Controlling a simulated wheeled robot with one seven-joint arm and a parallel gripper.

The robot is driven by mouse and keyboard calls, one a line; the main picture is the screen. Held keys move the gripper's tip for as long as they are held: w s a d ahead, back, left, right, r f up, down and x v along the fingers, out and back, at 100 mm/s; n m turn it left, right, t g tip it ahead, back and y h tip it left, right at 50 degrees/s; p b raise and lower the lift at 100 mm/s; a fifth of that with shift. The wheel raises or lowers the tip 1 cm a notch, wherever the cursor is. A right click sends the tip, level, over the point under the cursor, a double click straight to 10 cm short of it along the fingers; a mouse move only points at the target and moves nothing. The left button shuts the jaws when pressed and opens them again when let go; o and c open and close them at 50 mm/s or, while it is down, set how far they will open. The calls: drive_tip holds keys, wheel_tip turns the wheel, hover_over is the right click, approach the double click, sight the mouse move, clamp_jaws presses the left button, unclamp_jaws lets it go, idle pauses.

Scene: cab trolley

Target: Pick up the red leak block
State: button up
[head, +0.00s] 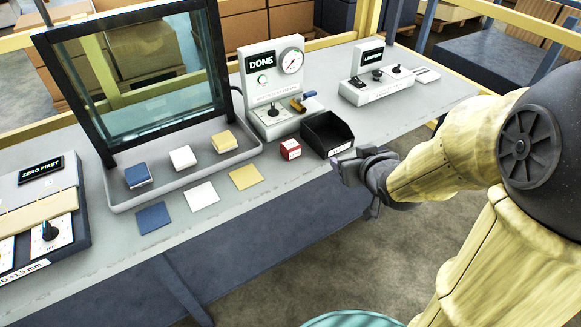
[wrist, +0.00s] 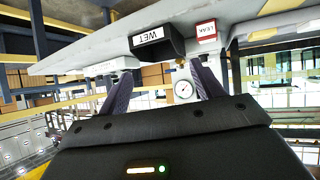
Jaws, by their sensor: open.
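The red leak block (head: 290,149) is a small cube with a white label on its front. It stands on the grey table (head: 330,180), just left of the black bin (head: 328,134). In the wrist view, which is turned over, the red block (wrist: 207,31) shows beside the bin marked WET (wrist: 157,42). My gripper (head: 350,166) is at the table's front edge, right of the block and in front of the bin. Its two fingers (wrist: 160,88) are apart with nothing between them, and it does not touch the block.
A gauge panel reading DONE (head: 274,86) stands behind the block. A grey tray (head: 190,172) under a framed glass pane holds blue, white and yellow blocks. Matching coloured squares lie in front of it. A switch box (head: 376,88) stands at the right. Table near the block's front is clear.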

drive_tip(key=a+f+n+t+y+b, duration=0.2)
drive_tip(key=a+f+y+b, duration=0.4)
drive_tip(key=b, duration=0.5)
drive_tip(key=shift+w+a+f+n, duration=0.2)
drive_tip(key=shift+a+n, duration=0.1)
drive_tip(key=shift+n, duration=0.4)
drive_tip(key=shift+y, duration=0.3)
drive_tip(key=p+x, duration=0.1)
drive_tip(key=p, duration=0.1)
drive_tip(key=p+x, duration=0.1)
drive_tip(key=p, duration=0.2)
drive_tip(key=p+x, duration=0.2)
drive_tip(key=p, duration=0.1)
drive_tip(key=shift+w+r, duration=0.15)
drive_tip(key=shift+r, duration=0.15)
drive_tip(key=p, duration=0.2)
drive_tip(key=shift+w+a+f+p, duration=0.1)
drive_tip(key=shift+w+a+p, duration=0.1)
drive_tip(key=shift+p, duration=0.1)
